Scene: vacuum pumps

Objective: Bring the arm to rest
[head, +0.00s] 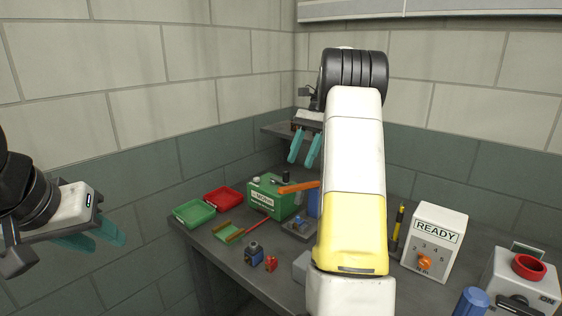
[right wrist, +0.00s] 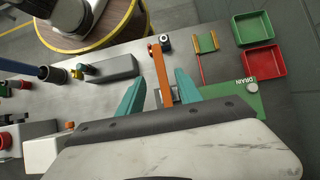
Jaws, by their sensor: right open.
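My right gripper (head: 304,150) hangs in the air above the back of the table, its teal fingers apart and empty. In the right wrist view its fingers (right wrist: 158,92) stand on either side of an orange bar (right wrist: 160,72), which lies below them. My right arm (head: 352,180), white and yellow, is bent up across the middle of the head view and hides part of the table. My left gripper (head: 95,238) is at the left edge, off the table's side, with its teal fingers apart and nothing seen between them.
A green pump box (head: 262,197) stands below my right gripper, near the orange bar (head: 298,187). A green tray (head: 194,213) and a red tray (head: 222,199) lie at the table's left. A READY box (head: 435,240) and a red-ringed unit (head: 525,275) stand right of my arm.

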